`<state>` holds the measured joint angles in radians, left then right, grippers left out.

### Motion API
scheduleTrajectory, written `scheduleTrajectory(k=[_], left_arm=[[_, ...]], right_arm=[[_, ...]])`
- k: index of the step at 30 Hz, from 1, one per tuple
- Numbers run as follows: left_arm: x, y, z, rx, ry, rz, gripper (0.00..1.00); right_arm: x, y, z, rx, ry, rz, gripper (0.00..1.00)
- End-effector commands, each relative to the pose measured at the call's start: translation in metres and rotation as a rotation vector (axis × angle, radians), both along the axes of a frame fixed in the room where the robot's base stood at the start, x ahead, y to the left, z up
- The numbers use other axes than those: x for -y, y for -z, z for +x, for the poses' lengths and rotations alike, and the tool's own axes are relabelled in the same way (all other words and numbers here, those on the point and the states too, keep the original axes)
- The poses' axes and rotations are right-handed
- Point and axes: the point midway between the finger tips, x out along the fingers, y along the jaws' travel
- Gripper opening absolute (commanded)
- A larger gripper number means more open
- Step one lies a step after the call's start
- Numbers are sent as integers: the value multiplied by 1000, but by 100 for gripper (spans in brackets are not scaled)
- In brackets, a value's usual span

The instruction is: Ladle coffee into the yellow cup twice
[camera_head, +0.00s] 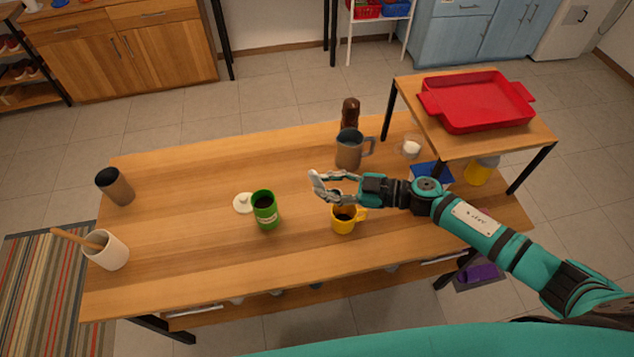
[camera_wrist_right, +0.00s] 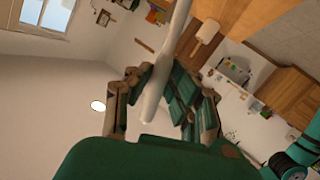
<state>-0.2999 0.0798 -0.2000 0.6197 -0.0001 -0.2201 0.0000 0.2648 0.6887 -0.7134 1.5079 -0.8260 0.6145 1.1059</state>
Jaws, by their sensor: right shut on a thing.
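The yellow cup (camera_head: 341,226) stands upright on the table with dark contents showing inside. A green canister (camera_head: 264,216) stands to its left, open, with dark coffee-like contents. My right gripper (camera_head: 322,187) is above the table, just behind and above the yellow cup. It is shut on a pale ladle (camera_wrist_right: 160,75), whose slim light stem crosses between the fingers in the right wrist view. In the head view the ladle is small and hard to separate from the fingers; whether its bowl holds coffee cannot be told. My left gripper is not in view.
A white lid (camera_head: 243,203) lies beside the canister. A raised shelf (camera_head: 535,137) carries a red tray (camera_head: 476,101). The table's left middle is clear.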

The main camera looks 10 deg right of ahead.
Motion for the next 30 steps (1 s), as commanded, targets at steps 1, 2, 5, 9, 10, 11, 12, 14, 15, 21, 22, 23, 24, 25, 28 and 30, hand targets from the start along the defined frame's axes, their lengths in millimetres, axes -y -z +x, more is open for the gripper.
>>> scheduleTrajectory(k=[1, 2, 5, 9, 10, 11, 12, 14, 15, 21, 22, 23, 24, 25, 28, 30], left_arm=[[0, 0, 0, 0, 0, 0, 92], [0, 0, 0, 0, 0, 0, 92], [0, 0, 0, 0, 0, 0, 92], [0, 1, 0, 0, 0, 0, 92], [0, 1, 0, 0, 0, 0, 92], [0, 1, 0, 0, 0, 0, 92], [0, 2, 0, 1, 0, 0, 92], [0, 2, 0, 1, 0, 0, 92], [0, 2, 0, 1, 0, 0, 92], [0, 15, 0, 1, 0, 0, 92], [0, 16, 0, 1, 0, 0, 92], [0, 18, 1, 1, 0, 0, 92], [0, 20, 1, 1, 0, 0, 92], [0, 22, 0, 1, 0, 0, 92], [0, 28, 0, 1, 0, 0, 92], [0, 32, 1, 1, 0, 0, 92]], right_arm=[[5, 0, -1, 0, 1, -2, 0], [7, 0, -2, 1, 1, -2, 0], [15, 0, -4, 2, 1, -2, 0], [25, 0, -8, 1, 1, -1, 0], [27, 0, -8, 1, 1, -1, 0], [30, 0, -9, 1, 1, -1, 0], [33, 0, -10, 2, 1, -2, 0], [38, 0, -12, 1, 0, -2, 0], [40, 0, -13, 1, 0, -1, 0], [42, 16, -13, 2, 0, 1, 0], [43, 18, -13, 2, 0, 0, 0], [42, 21, -13, 2, 0, 0, 0], [42, 24, -13, 2, 0, 0, 0], [42, 26, -13, 2, 0, 0, 0], [42, 34, -13, 2, 0, 1, 0], [42, 40, -13, 2, 0, 0, 0]])
